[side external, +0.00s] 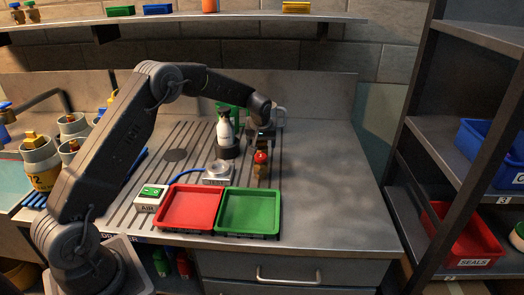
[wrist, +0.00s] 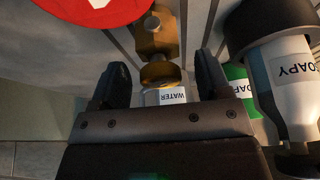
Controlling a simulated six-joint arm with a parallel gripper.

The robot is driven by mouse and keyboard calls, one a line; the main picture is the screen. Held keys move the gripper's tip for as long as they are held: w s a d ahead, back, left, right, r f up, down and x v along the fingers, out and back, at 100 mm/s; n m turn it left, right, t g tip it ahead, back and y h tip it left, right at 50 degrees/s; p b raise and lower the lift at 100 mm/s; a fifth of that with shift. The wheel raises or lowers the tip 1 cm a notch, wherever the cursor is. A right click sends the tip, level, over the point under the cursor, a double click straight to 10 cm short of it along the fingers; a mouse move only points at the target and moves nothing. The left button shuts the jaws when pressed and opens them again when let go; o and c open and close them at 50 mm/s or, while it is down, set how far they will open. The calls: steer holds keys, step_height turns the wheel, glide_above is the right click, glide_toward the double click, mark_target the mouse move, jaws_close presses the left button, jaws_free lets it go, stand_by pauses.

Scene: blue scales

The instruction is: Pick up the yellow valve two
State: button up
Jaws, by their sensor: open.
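A brass-yellow valve (side external: 260,171) with a round red handle (side external: 261,157) stands on the ribbed worktop, right of centre. No number is readable on it. In the wrist view, its brass body (wrist: 157,35) lies ahead of my fingers, with the red handle (wrist: 95,8) at the upper left. My gripper (side external: 262,141) is just behind the valve in the side view. In the wrist view, my gripper (wrist: 163,80) is open, with the valve's brass end between the fingertips or just beyond them. I cannot tell whether they touch.
A white soapy bottle (side external: 225,127) stands left of my gripper; it is close at right in the wrist view (wrist: 292,75). A white water-labelled item (wrist: 168,96) shows between my fingers. Red (side external: 188,208) and green (side external: 249,211) trays lie in front. The right worktop is clear.

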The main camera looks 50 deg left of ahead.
steer(key=shift+x, duration=1.1)
steer(key=shift+r, duration=0.1)
steer(key=c, duration=1.2)
